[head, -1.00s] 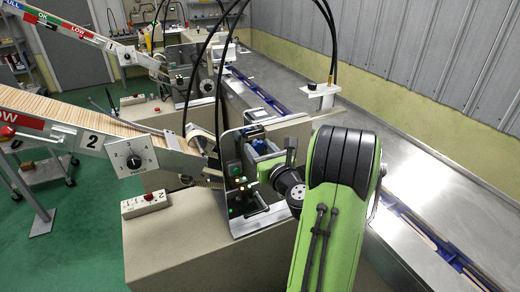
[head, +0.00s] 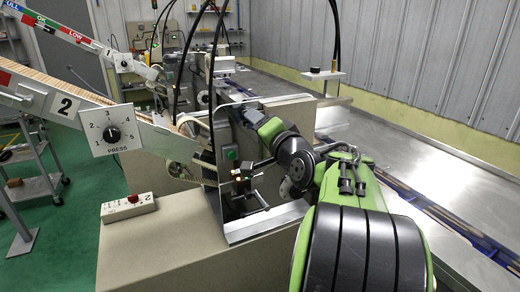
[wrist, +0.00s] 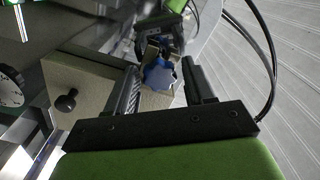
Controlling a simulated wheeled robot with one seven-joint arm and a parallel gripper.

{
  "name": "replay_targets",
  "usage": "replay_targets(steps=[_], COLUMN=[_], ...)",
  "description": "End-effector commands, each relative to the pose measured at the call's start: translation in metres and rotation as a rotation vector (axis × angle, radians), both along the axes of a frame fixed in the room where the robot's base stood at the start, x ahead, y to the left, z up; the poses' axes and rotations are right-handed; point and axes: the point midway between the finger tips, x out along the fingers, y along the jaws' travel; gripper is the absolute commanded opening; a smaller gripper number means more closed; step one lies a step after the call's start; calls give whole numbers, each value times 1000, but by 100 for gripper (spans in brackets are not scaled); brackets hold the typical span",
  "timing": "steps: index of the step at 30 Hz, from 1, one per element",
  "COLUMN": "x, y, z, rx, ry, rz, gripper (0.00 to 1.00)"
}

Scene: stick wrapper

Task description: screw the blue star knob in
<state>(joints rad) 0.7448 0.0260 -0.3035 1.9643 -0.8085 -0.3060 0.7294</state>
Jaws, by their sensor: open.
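The blue star knob (wrist: 160,76) shows in the wrist view, in front of a pale block, with its lobes facing me. My gripper (wrist: 161,84) is open, one dark finger on each side of the knob in the picture. I cannot tell whether the fingertips reach around it or stop short of it, and no contact is clear. In the head view my green and black arm reaches in from the lower right to the upright metal plate of machine 2 (head: 236,112). The knob cannot be made out there.
A dial marked PRESS (head: 112,132) and a small button box (head: 128,207) stand to the left. A black round knob (wrist: 67,101) on a beige panel is left of my fingers. Dark cables hang close by. A long metal conveyor bed (head: 430,180) runs along the right.

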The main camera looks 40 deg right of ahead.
Motion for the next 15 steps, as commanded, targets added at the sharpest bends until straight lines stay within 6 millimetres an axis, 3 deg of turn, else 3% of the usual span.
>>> replay_targets(steps=[1,5,15], x=[0,0,0], y=[1,0,-2], z=[-7,-2,1], rx=[-86,-232,-243], ry=[21,69,72], rz=[1,0,-2], gripper=[53,53,53])
